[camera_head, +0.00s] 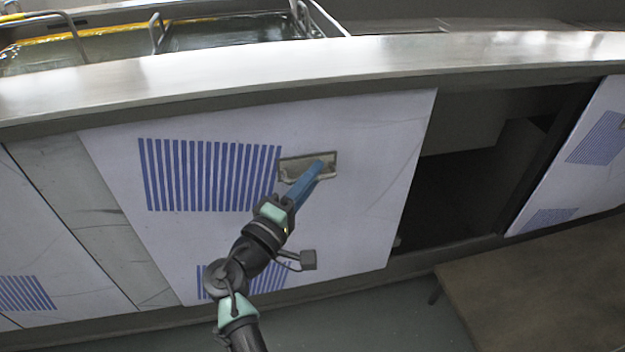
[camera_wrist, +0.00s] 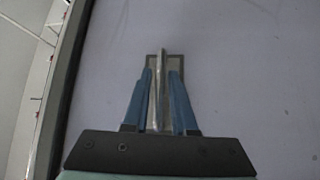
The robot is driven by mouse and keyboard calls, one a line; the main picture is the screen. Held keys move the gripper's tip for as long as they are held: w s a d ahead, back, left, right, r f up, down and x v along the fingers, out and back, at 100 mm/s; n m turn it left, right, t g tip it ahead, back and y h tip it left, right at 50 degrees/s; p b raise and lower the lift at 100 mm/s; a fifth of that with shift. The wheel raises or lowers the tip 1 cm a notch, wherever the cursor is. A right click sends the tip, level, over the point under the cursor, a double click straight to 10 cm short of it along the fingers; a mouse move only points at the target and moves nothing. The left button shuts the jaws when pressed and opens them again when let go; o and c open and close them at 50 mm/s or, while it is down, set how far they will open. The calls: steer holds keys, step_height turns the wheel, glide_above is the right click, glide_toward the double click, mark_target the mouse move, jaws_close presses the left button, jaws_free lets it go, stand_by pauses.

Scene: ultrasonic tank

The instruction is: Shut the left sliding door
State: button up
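A white sliding door (camera_head: 355,130) with blue stripes stands in the middle of the cabinet front, left of a dark opening (camera_head: 470,185). The handle (camera_wrist: 160,60) also shows in the wrist view as a thin upright bar on a grey plate. My gripper (camera_head: 325,162) reaches the handle with blue fingers. In the wrist view my gripper (camera_wrist: 160,74) has one finger on each side of the bar, with a narrow gap on both sides. The fingertips partly cover the handle plate.
Another striped panel (camera_head: 600,140) stands right of the opening, and one (camera_head: 45,255) at the far left. A metal counter edge (camera_head: 330,65) runs above the doors, with a tank (camera_head: 230,35) behind. A brown low surface (camera_head: 545,285) sits at the lower right.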

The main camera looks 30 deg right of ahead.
steer(key=shift+d, duration=0.15)
jaws_close()
stand_by(1.4)
